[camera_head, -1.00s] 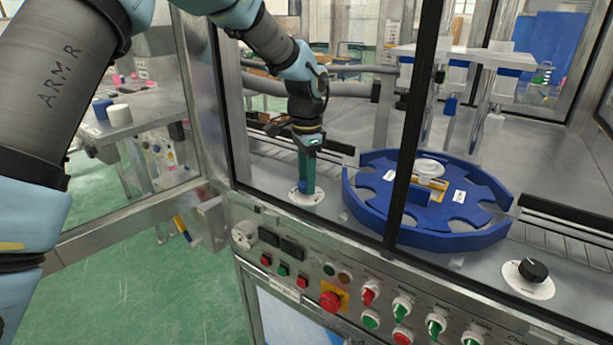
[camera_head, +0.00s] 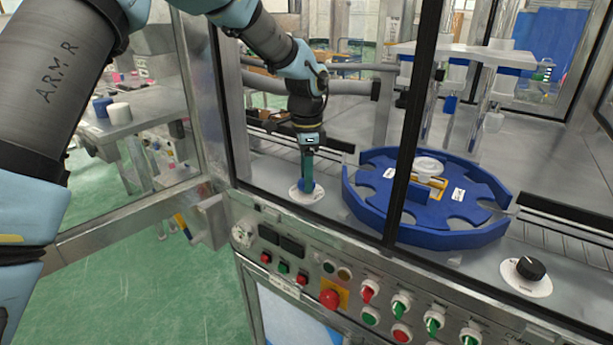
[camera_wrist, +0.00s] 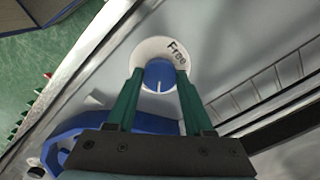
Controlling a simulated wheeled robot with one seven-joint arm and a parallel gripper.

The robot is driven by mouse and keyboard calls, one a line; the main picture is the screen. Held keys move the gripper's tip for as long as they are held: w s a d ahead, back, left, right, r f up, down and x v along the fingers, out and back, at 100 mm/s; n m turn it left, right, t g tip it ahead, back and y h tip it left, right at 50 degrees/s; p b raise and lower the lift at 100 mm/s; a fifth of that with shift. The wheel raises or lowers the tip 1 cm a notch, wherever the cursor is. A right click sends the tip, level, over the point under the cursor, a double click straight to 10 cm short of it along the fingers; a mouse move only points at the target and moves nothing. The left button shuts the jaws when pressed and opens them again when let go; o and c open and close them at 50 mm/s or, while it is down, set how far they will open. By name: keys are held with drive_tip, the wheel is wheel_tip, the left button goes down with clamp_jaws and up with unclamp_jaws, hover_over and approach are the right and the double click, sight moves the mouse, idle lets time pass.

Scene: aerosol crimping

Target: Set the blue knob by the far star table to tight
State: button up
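The blue knob (camera_wrist: 159,73) sits on a round white dial plate (camera_wrist: 146,50) beside the blue star table (camera_head: 362,206). In the wrist view its white pointer line points toward the bottom of the picture, away from the word "Free" at the plate's upper right. No other dial word shows there. My gripper (camera_wrist: 159,76) points down at the knob, with one green finger on each side, and appears shut on it. In the head view my gripper (camera_head: 306,186) covers much of the knob, and the fingers are seen nearly edge-on.
A black knob (camera_head: 531,268) on another white plate lies right of the star table. A dark door-frame post (camera_head: 408,150) stands between my camera and the star table. A panel of buttons and switches (camera_head: 370,288) runs along the front. A guide rail lies behind my gripper.

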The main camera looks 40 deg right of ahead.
drive_tip(key=o, duration=0.4)
wheel_tip(320, 180, up, 11)
drive_tip(key=b, duration=0.2)
drive_tip(key=shift+b, duration=0.4)
drive_tip(key=shift+f, duration=0.1)
idle(0.5)
